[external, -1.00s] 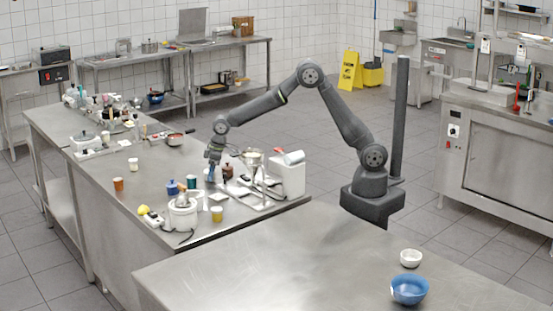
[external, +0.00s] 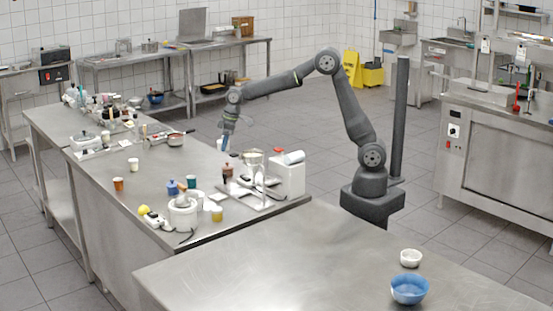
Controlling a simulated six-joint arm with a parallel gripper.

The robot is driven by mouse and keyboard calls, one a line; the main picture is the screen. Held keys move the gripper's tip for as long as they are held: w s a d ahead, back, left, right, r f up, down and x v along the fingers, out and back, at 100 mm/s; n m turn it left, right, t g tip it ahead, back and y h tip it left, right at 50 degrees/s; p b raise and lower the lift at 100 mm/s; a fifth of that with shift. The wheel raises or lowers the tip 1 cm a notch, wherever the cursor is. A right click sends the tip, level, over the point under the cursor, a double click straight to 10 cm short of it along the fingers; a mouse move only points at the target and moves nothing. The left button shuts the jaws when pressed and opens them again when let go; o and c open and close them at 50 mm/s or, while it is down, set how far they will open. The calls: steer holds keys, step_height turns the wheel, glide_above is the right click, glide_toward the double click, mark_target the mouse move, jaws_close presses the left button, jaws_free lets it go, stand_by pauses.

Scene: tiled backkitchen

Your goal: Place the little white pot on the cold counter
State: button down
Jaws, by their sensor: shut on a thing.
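My gripper (external: 225,150) is raised above the long steel counter (external: 150,195) on the left, fingers pointing down. It is shut on a small white thing (external: 220,143) that shows at its left side and looks like the little white pot; the fingers hide part of it. It hangs clear of the worktop. Which surface is the cold counter is not marked in this view; a mostly bare steel counter (external: 270,260) stands in the foreground.
A white bowl (external: 411,258) and a blue bowl (external: 409,290) sit on the foreground counter's right. Below my gripper, the long counter holds a white mortar (external: 183,214), small jars, a stand and a white box (external: 288,176). The foreground counter's left and middle are clear.

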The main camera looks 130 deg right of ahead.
steer(key=shift+s+d+r, duration=0.2)
steer(key=shift+s+r, duration=0.2)
steer(key=shift+s, duration=0.2)
